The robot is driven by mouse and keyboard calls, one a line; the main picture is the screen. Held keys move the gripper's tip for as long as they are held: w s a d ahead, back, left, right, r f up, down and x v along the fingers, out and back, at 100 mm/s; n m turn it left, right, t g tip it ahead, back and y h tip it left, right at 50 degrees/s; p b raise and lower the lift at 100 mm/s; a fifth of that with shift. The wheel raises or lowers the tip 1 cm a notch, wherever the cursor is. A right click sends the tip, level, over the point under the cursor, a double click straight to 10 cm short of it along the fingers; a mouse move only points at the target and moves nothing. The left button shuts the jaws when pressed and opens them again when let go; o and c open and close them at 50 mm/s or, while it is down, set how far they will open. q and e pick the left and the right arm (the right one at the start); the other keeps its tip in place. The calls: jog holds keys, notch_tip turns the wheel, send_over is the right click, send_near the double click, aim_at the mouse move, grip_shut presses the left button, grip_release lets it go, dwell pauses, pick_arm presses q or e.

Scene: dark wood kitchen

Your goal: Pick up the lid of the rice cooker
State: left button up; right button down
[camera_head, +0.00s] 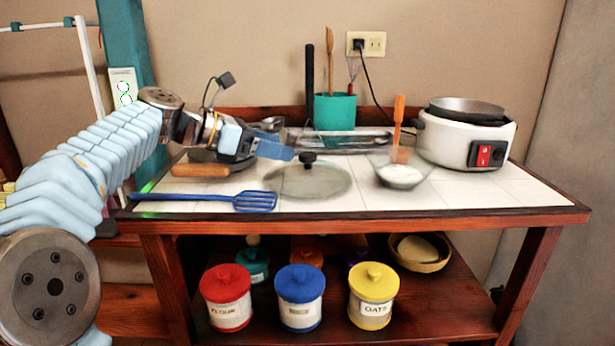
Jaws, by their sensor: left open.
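The rice cooker (455,147) is white with a red switch and stands at the right end of the table. Its top is uncovered and shows a dark metal pot (466,107). A round glass lid (322,184) with a black knob (307,158) lies on the table left of centre. My left gripper (286,152) reaches in from the left with its blue fingers open, just left of the knob and apart from it. My right gripper is out of view.
A blue slotted spatula (254,201) lies at the front left. A glass bowl of rice (400,174) with a wooden paddle (399,125) stands right of the lid. A teal utensil holder (335,111) stands behind.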

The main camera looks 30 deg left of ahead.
aim_at(307, 154)
pick_arm(q)
jog(key=x, duration=0.5)
jog(key=shift+w+d, duration=0.2)
jog(key=shift+w, duration=0.05)
jog(key=shift+c, duration=0.3)
grip_shut()
